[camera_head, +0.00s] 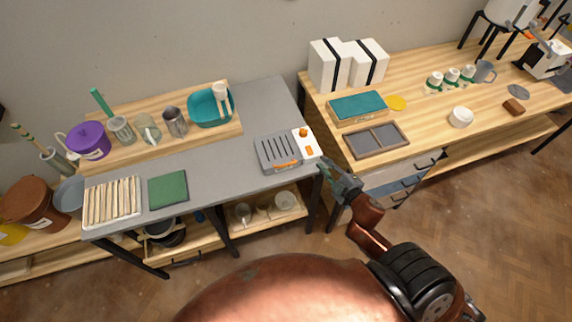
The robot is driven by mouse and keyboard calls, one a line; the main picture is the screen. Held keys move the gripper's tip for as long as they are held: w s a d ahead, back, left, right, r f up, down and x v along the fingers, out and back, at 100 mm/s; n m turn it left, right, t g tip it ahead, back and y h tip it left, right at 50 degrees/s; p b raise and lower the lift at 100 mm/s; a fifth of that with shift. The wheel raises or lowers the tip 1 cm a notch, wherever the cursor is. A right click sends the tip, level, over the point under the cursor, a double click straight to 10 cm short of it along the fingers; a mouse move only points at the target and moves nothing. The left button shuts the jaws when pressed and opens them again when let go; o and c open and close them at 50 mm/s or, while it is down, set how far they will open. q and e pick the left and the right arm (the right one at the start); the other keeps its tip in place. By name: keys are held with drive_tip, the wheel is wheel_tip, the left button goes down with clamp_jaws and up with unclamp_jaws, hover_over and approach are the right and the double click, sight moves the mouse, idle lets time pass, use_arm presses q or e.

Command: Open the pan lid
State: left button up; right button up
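A grey appliance with a slotted, ribbed top (277,149) sits at the right front of the grey worktop. It looks like the lidded pan, and its top appears to lie flat and closed. An orange handle (287,165) runs along its front edge. A white panel (307,148) with orange controls is on its right side. My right gripper (326,168) is just right of and in front of the panel, near the worktop's front right corner, apart from the handle. Its fingers are too small and overlapped to tell their opening. My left gripper is out of view.
The grey worktop (222,152) is clear left of the appliance, up to a green mat (168,188). A teal basin (209,109) and several jars stand behind.

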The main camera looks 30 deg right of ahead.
drive_tip(key=w+a+r+n+t+y, duration=0.1)
drive_tip(key=w+a+r+n+y, duration=0.15)
drive_tip(key=a+n+y, duration=0.35)
drive_tip(key=n+g+y, duration=0.2)
drive_tip(key=n+y, duration=0.2)
drive_tip(key=n, duration=0.3)
approach(286, 164)
drive_tip(key=f+x, duration=0.1)
drive_tip(key=x, duration=0.9)
drive_tip(key=shift+w+r, duration=0.1)
drive_tip(key=shift+r, duration=0.1)
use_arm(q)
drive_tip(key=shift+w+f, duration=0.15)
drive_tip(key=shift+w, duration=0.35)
use_arm(e)
drive_tip(key=shift+d, duration=0.1)
drive_tip(key=shift+c, duration=0.7)
clamp_jaws()
